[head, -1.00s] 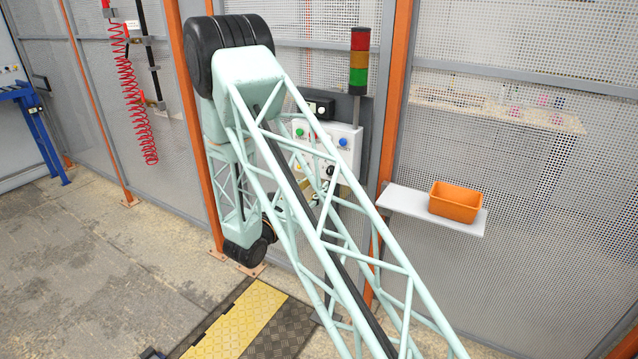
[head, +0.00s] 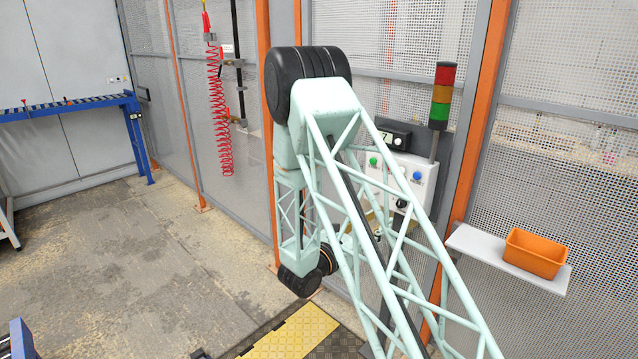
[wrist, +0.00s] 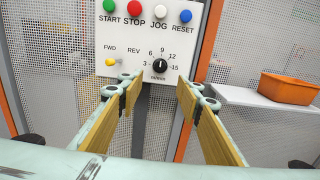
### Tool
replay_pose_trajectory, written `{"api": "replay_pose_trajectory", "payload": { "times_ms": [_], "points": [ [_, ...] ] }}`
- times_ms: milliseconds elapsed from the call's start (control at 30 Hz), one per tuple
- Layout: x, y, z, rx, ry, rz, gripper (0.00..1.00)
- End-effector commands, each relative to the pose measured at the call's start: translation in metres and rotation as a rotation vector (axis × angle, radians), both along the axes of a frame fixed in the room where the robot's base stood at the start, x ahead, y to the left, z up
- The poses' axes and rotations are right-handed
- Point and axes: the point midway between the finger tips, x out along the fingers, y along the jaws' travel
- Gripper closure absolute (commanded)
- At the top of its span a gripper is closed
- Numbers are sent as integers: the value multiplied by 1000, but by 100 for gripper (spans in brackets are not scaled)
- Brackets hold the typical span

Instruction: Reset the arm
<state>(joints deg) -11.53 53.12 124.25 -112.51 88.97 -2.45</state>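My gripper (wrist: 160,97) is open and empty in the wrist view, its two tan-padded fingers apart below the control panel's dial. The white control panel (wrist: 133,43) has a green START button (wrist: 109,5), a red STOP button (wrist: 134,7), a white JOG button (wrist: 159,11) and a blue RESET button (wrist: 186,16). Below them are a yellow FWD/REV lever (wrist: 111,61) and a black dial (wrist: 160,66). In the head view my lattice arm partly covers the panel; its blue button (head: 417,177) and green button (head: 373,161) show. My gripper is mostly hidden there.
A red, amber and green signal tower (head: 442,95) stands beside the panel. An orange bin (head: 535,253) sits on a white shelf (head: 470,243) at right. A red coiled hose (head: 221,110) hangs at left. Mesh fencing with orange posts stands close behind. Floor at left is open.

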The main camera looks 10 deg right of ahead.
Motion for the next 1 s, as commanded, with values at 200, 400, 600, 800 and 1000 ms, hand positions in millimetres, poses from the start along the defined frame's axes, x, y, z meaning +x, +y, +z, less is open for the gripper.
{"api": "replay_pose_trajectory", "payload": {
  "times_ms": [200, 400, 600, 800, 1000],
  "points": [
    [-4, -4, 8, 8, -8, -18, 67],
    [-21, -18, 30, 35, -32, -76, 67],
    [-48, -37, 61, 78, -69, -163, 67],
    [-79, -53, 91, 131, -110, -254, 67],
    [-113, -67, 116, 187, -152, -343, 67]
  ]
}}
